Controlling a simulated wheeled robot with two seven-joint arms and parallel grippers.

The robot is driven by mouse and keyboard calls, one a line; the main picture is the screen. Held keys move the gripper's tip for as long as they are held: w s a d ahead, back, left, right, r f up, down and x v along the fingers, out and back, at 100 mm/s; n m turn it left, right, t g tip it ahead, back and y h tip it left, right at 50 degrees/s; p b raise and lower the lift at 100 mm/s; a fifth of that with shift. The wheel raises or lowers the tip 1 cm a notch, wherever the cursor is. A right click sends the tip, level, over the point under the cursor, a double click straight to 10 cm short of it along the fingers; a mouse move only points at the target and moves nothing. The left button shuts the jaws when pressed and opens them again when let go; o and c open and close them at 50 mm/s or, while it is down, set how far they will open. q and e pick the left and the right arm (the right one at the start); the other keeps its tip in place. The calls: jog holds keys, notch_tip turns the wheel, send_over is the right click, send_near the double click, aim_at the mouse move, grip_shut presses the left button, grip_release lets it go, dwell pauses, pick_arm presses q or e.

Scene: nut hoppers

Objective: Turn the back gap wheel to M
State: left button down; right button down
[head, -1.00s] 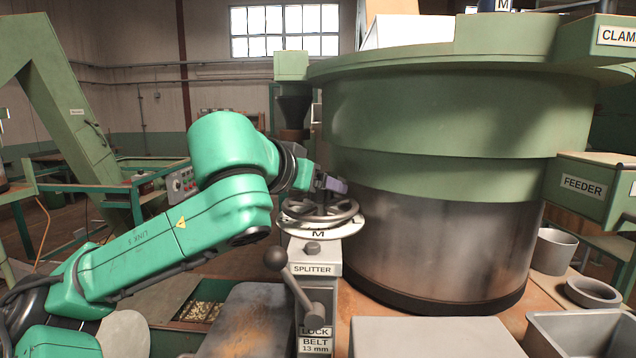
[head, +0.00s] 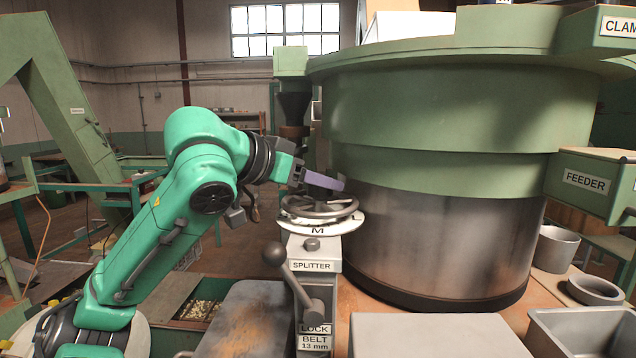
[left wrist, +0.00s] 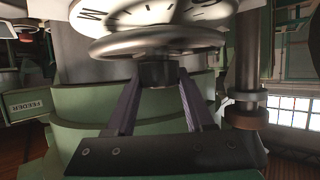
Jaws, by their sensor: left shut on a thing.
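A grey spoked handwheel (head: 320,213) sits on top of the splitter post, above a pale dial (head: 318,230) marked M at its front. In the left wrist view, the wheel's blurred rim (left wrist: 155,42) and the dial (left wrist: 150,14) with M and tick marks fill the top. My left gripper (head: 335,184) is above the wheel, its purple fingers showing. In the left wrist view the fingers (left wrist: 158,78) converge on a dark block at the wheel, and they are shut on it. It looks like the wheel's handle. My right gripper is not in view.
The splitter post (head: 312,266) carries a ball-ended lever (head: 275,255) in front of the wheel. A large green and steel hopper drum (head: 430,240) stands close on the right. A dark funnel (head: 294,105) hangs behind. Grey bins (head: 580,335) sit at lower right.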

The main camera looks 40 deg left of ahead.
pick_arm(q)
jog(key=m+h, duration=0.2)
jog(key=h, duration=0.1)
jog(key=shift+r+m+g+p, duration=0.1)
jog(key=shift+m+g+p, duration=0.25)
jog(key=shift+m+g, duration=0.05)
jog(key=m+g+h+p, duration=0.1)
jog(key=m+h, duration=0.1)
jog(key=m+g+h+p, duration=0.1)
jog(key=m+h, duration=0.1)
jog(key=h, duration=0.1)
jog(key=shift+a+r+m+g, duration=0.1)
jog(key=shift+m+g, duration=0.2)
jog(key=shift+w+m+g+h+p, duration=0.1)
jog(key=shift+m+g+h+p, duration=0.45)
jog(key=shift+m+g+h, duration=0.5)
jog(key=shift+f+m+g+h, duration=0.25)
jog(key=shift+m+g+h, duration=0.3)
jog(key=shift+m+g, duration=0.65)
jog(key=shift+f+m+g, duration=0.1)
jog(key=shift+m+g, duration=0.15)
jog(key=shift+f, duration=0.1)
jog(key=c, duration=0.6)
grip_release()
jog(key=o, duration=0.3)
jog(key=shift+w+d, duration=0.1)
jog(key=shift+d, duration=0.1)
